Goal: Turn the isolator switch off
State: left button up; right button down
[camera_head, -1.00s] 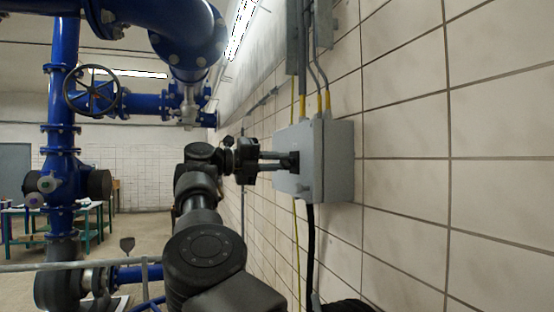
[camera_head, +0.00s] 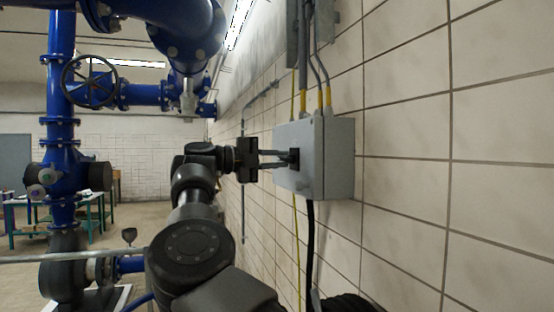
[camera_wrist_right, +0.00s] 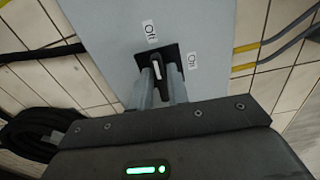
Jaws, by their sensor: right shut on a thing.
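The isolator switch box (camera_head: 318,158) is a grey box on the tiled wall, and its face fills the top of the wrist view (camera_wrist_right: 205,25). Its black rotary switch (camera_wrist_right: 172,60) has a pale pointer line, which lies roughly toward the "Off" label (camera_wrist_right: 150,31). The "On" label (camera_wrist_right: 193,60) is to the right of the knob. My right gripper (camera_head: 286,158) reaches the box face from the left, its fingers shut on the switch knob, one on each side in the wrist view (camera_wrist_right: 162,82). My left gripper is out of view.
Conduits with yellow ends (camera_head: 321,97) enter the box from above, and a black cable (camera_head: 310,240) hangs below. Blue pipes with a handwheel (camera_head: 90,82) stand on the left. A grey rail (camera_head: 75,257) crosses the lower left.

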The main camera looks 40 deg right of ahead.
jog(key=c, duration=1.5)
grip_release()
jog(key=shift+w+a, duration=0.15)
jog(key=shift+a, duration=0.15)
jog(key=p+v, duration=0.1)
jog(key=v, duration=0.9)
jog(key=shift+p, duration=0.4)
